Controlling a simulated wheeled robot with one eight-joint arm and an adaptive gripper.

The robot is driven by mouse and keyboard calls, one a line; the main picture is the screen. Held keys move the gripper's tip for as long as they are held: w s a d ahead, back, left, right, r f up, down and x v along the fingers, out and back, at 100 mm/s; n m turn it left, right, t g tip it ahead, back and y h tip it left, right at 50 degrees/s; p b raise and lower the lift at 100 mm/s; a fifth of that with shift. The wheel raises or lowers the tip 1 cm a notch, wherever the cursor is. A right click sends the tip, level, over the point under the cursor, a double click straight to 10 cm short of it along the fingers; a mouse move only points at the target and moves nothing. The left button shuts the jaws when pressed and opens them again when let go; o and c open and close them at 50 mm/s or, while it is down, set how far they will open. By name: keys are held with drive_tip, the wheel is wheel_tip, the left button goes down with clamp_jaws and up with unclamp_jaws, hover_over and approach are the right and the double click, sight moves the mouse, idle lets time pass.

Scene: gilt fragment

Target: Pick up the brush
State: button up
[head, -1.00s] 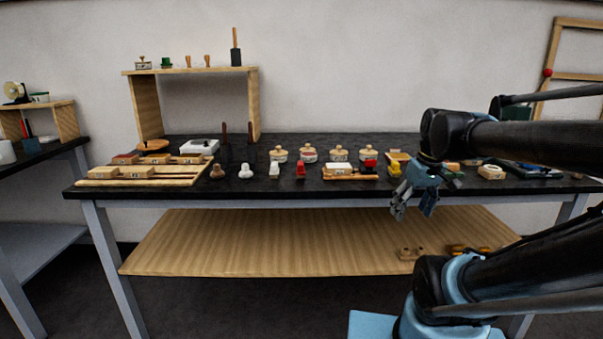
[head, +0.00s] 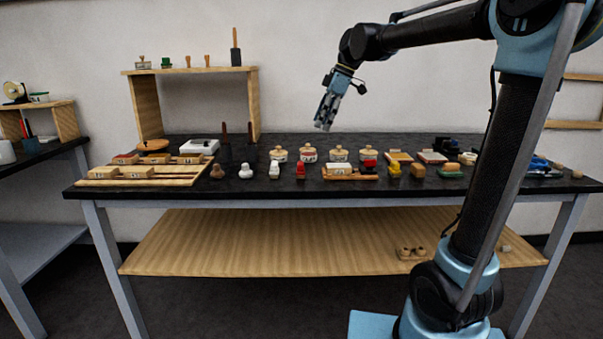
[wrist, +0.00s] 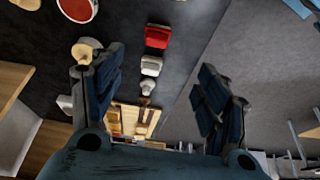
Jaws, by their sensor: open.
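My gripper (head: 324,122) is raised in the air above the back of the black table (head: 400,143), pointing down. Its fingers are spread and empty in the wrist view (wrist: 160,95). A brush-like thing with an upright wooden handle and a dark block (head: 236,56) stands on top of the wooden shelf (head: 190,71), left of my gripper. Two dark upright handles, the left one (head: 224,136) and the right one (head: 250,134), stand on the table under the shelf's right side. I cannot tell for sure which of these is the brush.
Several lidded round pots (head: 308,155) stand mid-table. A red-topped piece (head: 300,169) also shows below my gripper in the wrist view (wrist: 157,36). A wooden rack (head: 140,182) lies at the left. Small stamps (head: 187,62) stand on the shelf. Air around my gripper is clear.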

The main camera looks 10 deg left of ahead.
approach(301, 163)
drive_tip(key=x, duration=0.5)
drive_tip(key=shift+f, duration=0.15)
drive_tip(key=shift+w+x, duration=0.1)
drive_tip(key=shift+x, duration=1.25)
drive_tip(key=shift+w+x, duration=0.15)
drive_tip(key=shift+x, duration=1.2)
drive_tip(key=shift+s, duration=0.1)
drive_tip(key=c, duration=1.1)
